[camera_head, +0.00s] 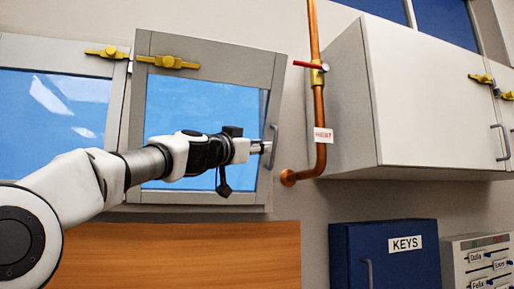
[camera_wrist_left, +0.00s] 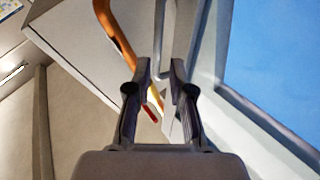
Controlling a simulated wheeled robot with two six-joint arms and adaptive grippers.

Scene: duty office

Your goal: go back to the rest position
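My left arm reaches in from the left in the head view. Its gripper (camera_head: 264,147) is at the grey handle (camera_head: 272,147) on the right edge of a grey-framed, blue-paned cabinet door (camera_head: 276,100). In the left wrist view the gripper's two dark fingers (camera_wrist_left: 161,68) stand apart, with the handle (camera_wrist_left: 160,40) showing between and beyond their tips. I cannot tell whether either finger touches the handle. My right gripper is in neither view.
A copper pipe (camera_head: 320,120) with a red-levered valve runs close right of the handle. A grey wall cabinet (camera_head: 420,100) juts out further right. Below are a blue KEYS box (camera_head: 385,265), a labelled panel (camera_head: 480,245) and a wooden board (camera_head: 200,250).

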